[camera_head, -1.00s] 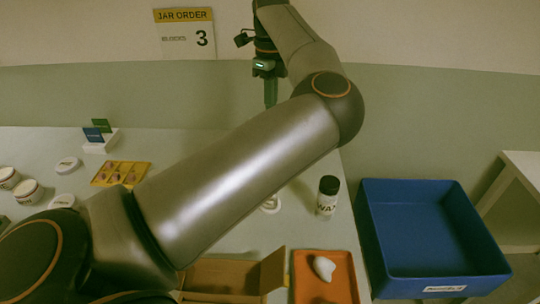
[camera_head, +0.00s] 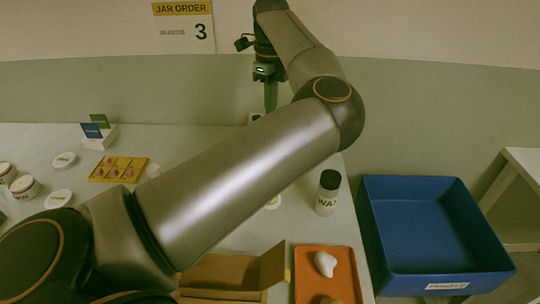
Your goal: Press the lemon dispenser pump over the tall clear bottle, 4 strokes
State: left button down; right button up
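My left arm crosses the head view from the lower left to the top centre. Its gripper (camera_head: 270,95) points down above the far part of the table, with narrow green fingers seen nearly edge-on; whether they are apart or together cannot be told. A small dark-and-white thing (camera_head: 256,118) shows just below and left of the fingers, mostly hidden by my arm. I cannot make out a lemon dispenser or tall clear bottle; my arm hides the middle of the table. My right gripper is not in view.
A WAX bottle (camera_head: 328,192) stands right of my arm, beside a blue bin (camera_head: 430,225). An orange tray (camera_head: 342,262) with pale lumps and an open cardboard box (camera_head: 225,273) are in front. White jars (camera_head: 24,187), a yellow tray (camera_head: 118,168) and a card holder (camera_head: 101,140) stand left.

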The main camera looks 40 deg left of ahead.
pick_arm(q)
jog(key=shift+r+p, duration=1.2)
jog(key=shift+r, duration=0.2)
jog(key=shift+f, duration=0.1)
jog(key=shift+f+b, duration=1.1)
jog(key=shift+f, duration=0.4)
jog(key=shift+r, duration=0.1)
jog(key=shift+r+p, duration=1.25)
jog(key=shift+r, duration=0.25)
